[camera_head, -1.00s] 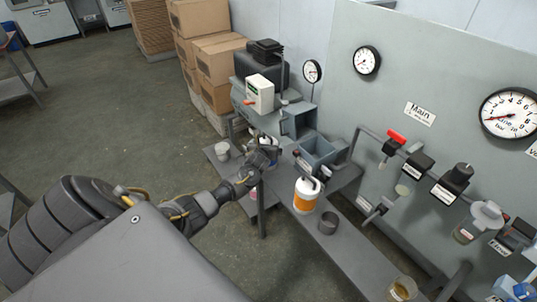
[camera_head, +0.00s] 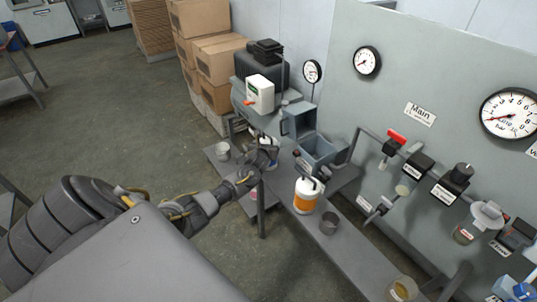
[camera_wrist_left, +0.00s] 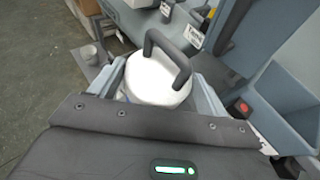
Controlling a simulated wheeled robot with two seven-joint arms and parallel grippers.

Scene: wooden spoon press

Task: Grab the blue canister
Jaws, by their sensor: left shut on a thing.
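The canister in my left gripper (camera_head: 264,157) has a white top and a black loop handle, seen close up in the left wrist view (camera_wrist_left: 158,82). In the head view a little blue and white of this blue canister (camera_head: 272,152) shows beyond the fingers. The fingers are shut on its body, one on each side. Most of its body is hidden by the gripper, and I cannot tell whether its base touches the bench. My right gripper is not in view.
A white and orange canister (camera_head: 306,195) and a grey cup (camera_head: 329,222) stand on the narrow bench (camera_head: 345,258). A blue-grey open box (camera_head: 316,150) is just right of my gripper. A white cup (camera_head: 223,151) stands left. A panel with gauges and valves (camera_head: 430,75) borders the right.

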